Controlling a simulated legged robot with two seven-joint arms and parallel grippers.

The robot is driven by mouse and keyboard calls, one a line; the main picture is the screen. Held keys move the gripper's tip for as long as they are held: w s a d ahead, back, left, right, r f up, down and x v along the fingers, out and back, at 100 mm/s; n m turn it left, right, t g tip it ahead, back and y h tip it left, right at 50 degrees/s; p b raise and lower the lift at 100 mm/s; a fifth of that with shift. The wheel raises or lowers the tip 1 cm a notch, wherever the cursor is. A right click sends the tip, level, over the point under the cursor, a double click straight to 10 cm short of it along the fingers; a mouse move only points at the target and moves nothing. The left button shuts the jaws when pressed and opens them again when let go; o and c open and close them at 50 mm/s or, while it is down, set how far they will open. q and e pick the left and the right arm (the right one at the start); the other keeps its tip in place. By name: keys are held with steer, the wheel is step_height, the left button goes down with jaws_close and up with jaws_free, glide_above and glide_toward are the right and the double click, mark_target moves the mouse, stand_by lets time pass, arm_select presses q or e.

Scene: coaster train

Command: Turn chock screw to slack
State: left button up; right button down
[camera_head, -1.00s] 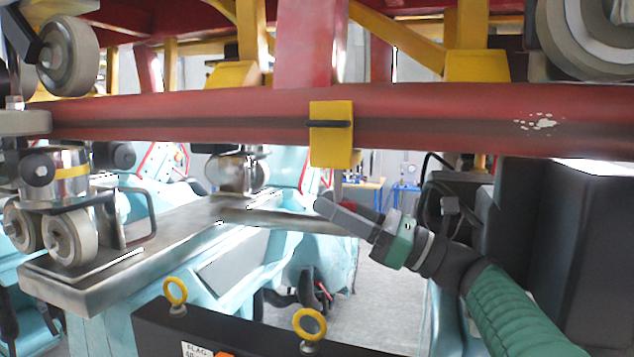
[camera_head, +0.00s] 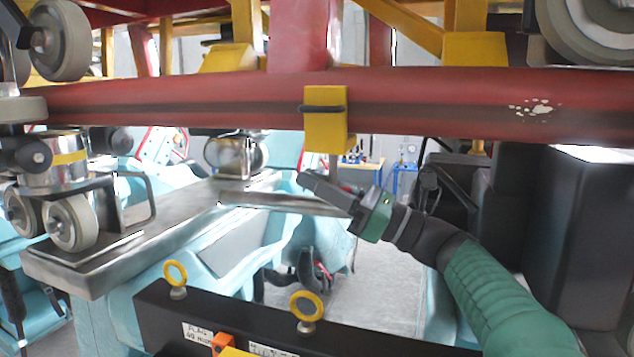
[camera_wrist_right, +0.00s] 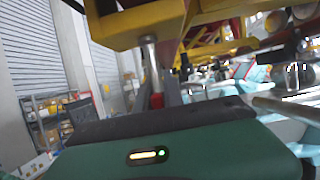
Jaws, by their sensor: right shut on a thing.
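A yellow block (camera_head: 325,122) with a dark band sits on the long red tube. In the right wrist view a yellow block (camera_wrist_right: 140,22) is close above my gripper. A bare metal screw (camera_wrist_right: 149,52) comes down from it, with a red part (camera_wrist_right: 157,98) at its lower end by the fingers. I take this for the chock screw. My right gripper (camera_head: 308,182) is below the yellow block in the head view. Its jaws (camera_wrist_right: 158,97) are shut on the screw's lower end; the grip itself is partly hidden. My left gripper is not in view.
The red tube (camera_head: 440,100) crosses the whole head view above my arm. A grey metal plate (camera_head: 110,262) with wheels stands at left. A black beam with yellow eye rings (camera_head: 306,306) lies in front. A dark box (camera_head: 580,240) stands at right.

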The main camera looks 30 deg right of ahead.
mark_target(333, 179)
steer(key=shift+f+m+t+h+b, duration=0.15)
steer(key=shift+m+t+h+b, duration=0.45)
steer(key=shift+t+h+b, duration=0.4)
steer(key=d+m+h+b, duration=0.1)
steer(key=m+h+b, duration=0.3)
steer(key=h, duration=0.4)
steer(key=d+m+h+b, duration=0.1)
steer(key=m+h+b, duration=0.3)
steer(key=h+b, duration=0.3)
steer(key=d+m+h+b, duration=0.1)
steer(key=m+h+b, duration=0.4)
steer(key=h, duration=0.4)
steer(key=shift+w+t, duration=0.2)
steer(key=shift+t, duration=0.1)
steer(key=m+g+h, duration=0.1)
steer(key=h, duration=0.1)
steer(key=shift+s+d+m+g+h, duration=0.1)
steer(key=shift+m+g+h, duration=0.2)
steer(key=shift+g+h, duration=0.1)
steer(key=shift+s+d+r+m+g+h, duration=0.1)
steer(key=shift+d+m+g+h, duration=0.05)
steer(key=shift+m+g+h, duration=0.6)
steer(key=shift+s+d+r+m+g+h, duration=0.1)
steer(key=shift+m+g+h, duration=0.35)
steer(key=shift+g+h, duration=0.45)
